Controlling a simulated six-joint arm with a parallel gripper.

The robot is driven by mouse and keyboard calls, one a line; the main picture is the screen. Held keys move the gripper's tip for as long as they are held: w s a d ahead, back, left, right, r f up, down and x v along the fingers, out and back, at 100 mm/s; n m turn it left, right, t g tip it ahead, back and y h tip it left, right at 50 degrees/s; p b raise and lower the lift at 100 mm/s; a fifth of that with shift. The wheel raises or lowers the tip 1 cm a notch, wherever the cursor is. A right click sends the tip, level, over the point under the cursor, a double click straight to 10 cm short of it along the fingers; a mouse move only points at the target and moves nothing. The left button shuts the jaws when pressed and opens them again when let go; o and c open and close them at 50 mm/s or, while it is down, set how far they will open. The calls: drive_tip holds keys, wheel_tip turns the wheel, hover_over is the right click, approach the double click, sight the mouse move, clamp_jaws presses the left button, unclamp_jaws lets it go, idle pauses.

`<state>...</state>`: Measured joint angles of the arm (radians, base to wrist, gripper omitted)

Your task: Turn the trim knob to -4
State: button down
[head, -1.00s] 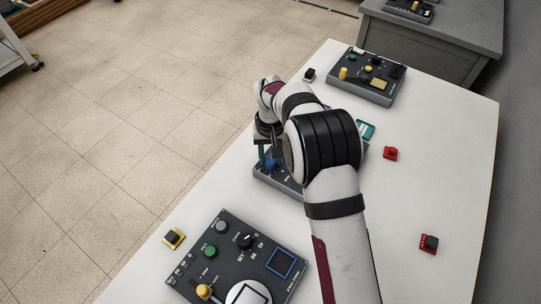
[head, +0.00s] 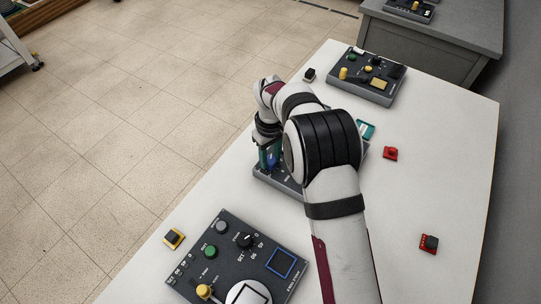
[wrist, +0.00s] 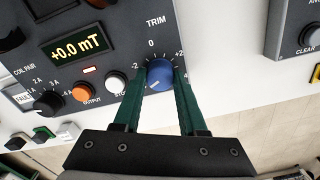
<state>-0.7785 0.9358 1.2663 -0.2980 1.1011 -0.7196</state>
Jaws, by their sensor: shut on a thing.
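The blue trim knob (wrist: 160,73) sits under the word TRIM on a dark panel (wrist: 100,25) in the wrist view. My gripper (wrist: 161,80) is shut on the knob, one green finger on each side. A pale mark on the knob points to its lower left. The marks -2, 0 and +2 show around it, and a 4 shows at lower right; the -4 mark cannot be made out near the left finger. The display (wrist: 78,47) reads +0.0 mT. In the head view my gripper (head: 269,158) is over the middle panel (head: 290,185), and the arm hides much of that panel.
An orange button (wrist: 82,91) and a white button (wrist: 116,81) lie left of the knob. Another panel (head: 240,262) is at the front of the white table, and one (head: 368,76) at the back.

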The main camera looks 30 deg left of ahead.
sight(271, 160)
idle(0.4)
drive_tip(key=shift+c, duration=2.3)
unclamp_jaws()
drive_tip(key=shift+r, duration=0.1)
wheel_tip(271, 160, up, 16)
drive_tip(key=shift+f, duration=0.2)
